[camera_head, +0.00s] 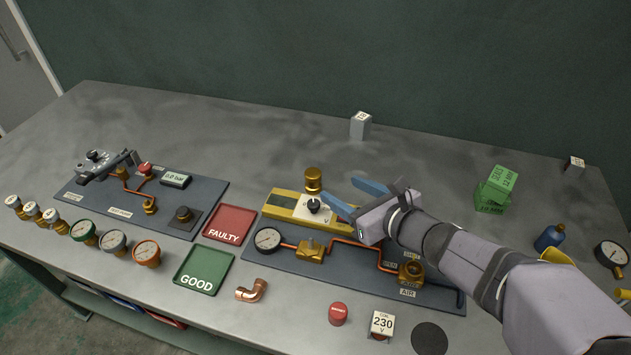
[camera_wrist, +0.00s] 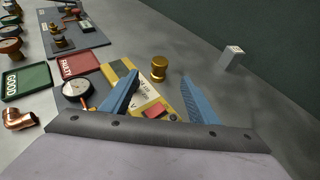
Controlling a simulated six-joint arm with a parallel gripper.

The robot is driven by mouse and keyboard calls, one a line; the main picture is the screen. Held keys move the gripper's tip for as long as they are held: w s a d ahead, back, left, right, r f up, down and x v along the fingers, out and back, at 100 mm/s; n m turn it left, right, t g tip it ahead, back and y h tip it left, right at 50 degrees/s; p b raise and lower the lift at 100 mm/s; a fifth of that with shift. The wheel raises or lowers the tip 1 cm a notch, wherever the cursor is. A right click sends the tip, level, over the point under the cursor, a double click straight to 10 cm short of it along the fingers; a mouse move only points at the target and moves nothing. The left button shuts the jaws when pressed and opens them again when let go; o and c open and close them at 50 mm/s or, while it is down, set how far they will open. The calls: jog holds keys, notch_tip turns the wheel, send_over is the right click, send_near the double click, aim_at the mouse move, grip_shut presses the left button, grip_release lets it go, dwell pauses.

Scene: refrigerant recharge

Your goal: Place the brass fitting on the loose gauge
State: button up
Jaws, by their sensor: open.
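A brass fitting (camera_head: 313,180), a short stepped cylinder, stands upright just behind the yellow meter. In the wrist view the brass fitting (camera_wrist: 159,68) shows beyond and between my blue fingertips. My gripper (camera_head: 341,192) is open and empty, to the right of the fitting, with its fingers pointing toward it and apart from it. A black-rimmed gauge with a white dial (camera_head: 611,254) sits by itself at the far right and looks like the loose gauge. Another dial gauge (camera_head: 268,239) sits at the left end of the copper pipe on the front board.
The yellow meter (camera_head: 283,203) lies under and beside my fingers. Red FAULTY (camera_head: 230,223) and green GOOD (camera_head: 203,270) trays are to the left. Several gauges line the front left edge. The back table is mostly clear.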

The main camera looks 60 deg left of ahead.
notch_tip(320, 180, up, 10)
notch_tip(320, 180, down, 6)
jog(key=w+n+t+h, duration=0.3)
jog(key=n+t, duration=0.1)
jog(key=n, duration=1)
jog(key=s+a+r+n+y+p, duration=0.1)
jog(key=s+a+r+n+y, duration=0.35)
jog(key=n, duration=1.35)
jog(key=h, duration=0.1)
send_near(312, 172)
jog(key=shift+w+a+f+n, duration=0.1)
jog(key=shift+w+a+n, duration=0.1)
jog(key=shift+a, duration=0.4)
jog(key=shift+w+a+f+n, duration=0.1)
jog(key=shift+a+n, duration=0.1)
jog(key=shift+a, duration=0.35)
jog(key=shift+f, duration=0.1)
jog(key=shift+p+x, duration=0.4)
jog(key=shift+x, duration=0.7)
